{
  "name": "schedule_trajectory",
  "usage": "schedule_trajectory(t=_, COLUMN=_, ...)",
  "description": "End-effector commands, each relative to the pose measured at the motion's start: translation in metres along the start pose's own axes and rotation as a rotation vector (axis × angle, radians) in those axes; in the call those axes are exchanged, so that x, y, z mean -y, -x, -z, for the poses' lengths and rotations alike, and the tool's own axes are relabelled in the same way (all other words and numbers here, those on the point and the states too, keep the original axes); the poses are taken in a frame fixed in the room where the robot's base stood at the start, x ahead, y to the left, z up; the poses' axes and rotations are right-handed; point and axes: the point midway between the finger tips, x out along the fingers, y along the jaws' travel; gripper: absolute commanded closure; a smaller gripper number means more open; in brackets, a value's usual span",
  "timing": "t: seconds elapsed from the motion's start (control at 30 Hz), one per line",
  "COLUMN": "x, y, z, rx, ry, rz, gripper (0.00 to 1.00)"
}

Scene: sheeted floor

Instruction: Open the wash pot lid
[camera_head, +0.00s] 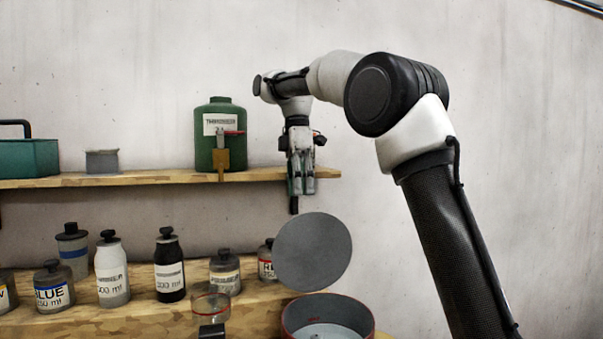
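The wash pot (290,322) is a round dark pot with a reddish rim at the bottom edge of the head view, partly cut off by the frame. Its inside shows, pale grey at the bottom. A round grey lid (313,252) stands tilted up at the back of the pot, its lower edge by the pot's far rim. I cannot see how it is attached. My gripper (301,190) points down above the lid, near the right end of the upper shelf, apart from the lid. Its fingers look close together, too small to tell whether they are open.
The upper wooden shelf (120,179) holds a green container (236,152) with a tap, a grey tub (102,161) and a teal box (28,158). Several labelled bottles stand on the lower wooden surface (148,325). A clear cup (211,305) stands left of the pot. Space right of the pot looks open.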

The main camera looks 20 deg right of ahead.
Motion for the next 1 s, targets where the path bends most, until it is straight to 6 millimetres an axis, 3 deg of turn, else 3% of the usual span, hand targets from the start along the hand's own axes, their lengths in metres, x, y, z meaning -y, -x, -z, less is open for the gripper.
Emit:
schedule_trajectory(t=0.1, x=-0.001, y=0.022, z=-0.002, rx=0.001, ry=-0.001, rz=-0.001, gripper=0.66)
schedule_trajectory(t=0.23, x=-0.001, y=0.037, z=-0.003, rx=0.003, ry=-0.002, rz=0.000, gripper=0.66)
schedule_trajectory(t=0.63, x=0.000, y=0.044, z=-0.004, rx=0.005, ry=-0.004, rz=0.003, gripper=0.66)
schedule_trajectory(t=0.73, x=0.002, y=0.048, z=-0.006, rx=0.002, ry=-0.006, rz=-0.005, gripper=0.85)
schedule_trajectory(t=0.83, x=0.018, y=0.067, z=-0.013, rx=-0.010, ry=-0.010, rz=-0.044, gripper=1.00)
schedule_trajectory(t=1.0, x=0.079, y=0.089, z=-0.032, rx=-0.051, ry=-0.017, rz=-0.106, gripper=1.00)
